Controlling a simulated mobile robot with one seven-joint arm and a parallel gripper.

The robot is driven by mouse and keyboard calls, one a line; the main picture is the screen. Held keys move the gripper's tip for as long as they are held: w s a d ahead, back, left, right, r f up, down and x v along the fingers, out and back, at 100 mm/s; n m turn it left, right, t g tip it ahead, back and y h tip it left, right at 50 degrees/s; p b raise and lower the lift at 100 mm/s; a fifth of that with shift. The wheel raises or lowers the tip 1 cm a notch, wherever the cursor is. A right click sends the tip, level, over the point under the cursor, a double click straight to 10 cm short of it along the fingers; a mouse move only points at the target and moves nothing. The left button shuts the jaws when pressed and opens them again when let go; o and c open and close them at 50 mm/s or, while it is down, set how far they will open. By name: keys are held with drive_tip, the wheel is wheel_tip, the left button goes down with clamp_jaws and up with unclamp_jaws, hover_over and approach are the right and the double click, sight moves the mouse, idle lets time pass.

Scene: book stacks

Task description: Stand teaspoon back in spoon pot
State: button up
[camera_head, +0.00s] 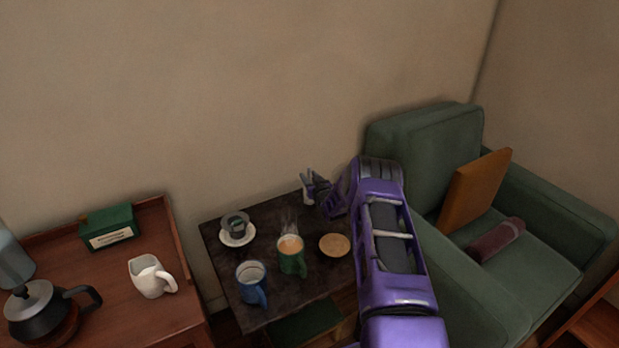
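I cannot make out a teaspoon. A small dark grey vessel (236,223) stands on a white saucer (238,240) at the table's back left, left of the gripper and apart from it. I cannot tell whether it is the spoon pot. My arm hides the table's right side.
A steaming green mug (291,262), a blue mug (251,290) and a round tan-topped item (334,246) stand on the table. A wooden tray table (117,322) at left holds a white jug (148,277), coffee pot (38,312) and green box (109,229). A green armchair (414,142) stands right.

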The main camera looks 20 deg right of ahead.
drive_tip(key=s+r+p, duration=0.2)
drive_tip(key=s+r, duration=0.1)
drive_tip(key=s, duration=1.4)
drive_tip(key=shift+p, duration=0.35)
drive_tip(key=shift+r, duration=0.1)
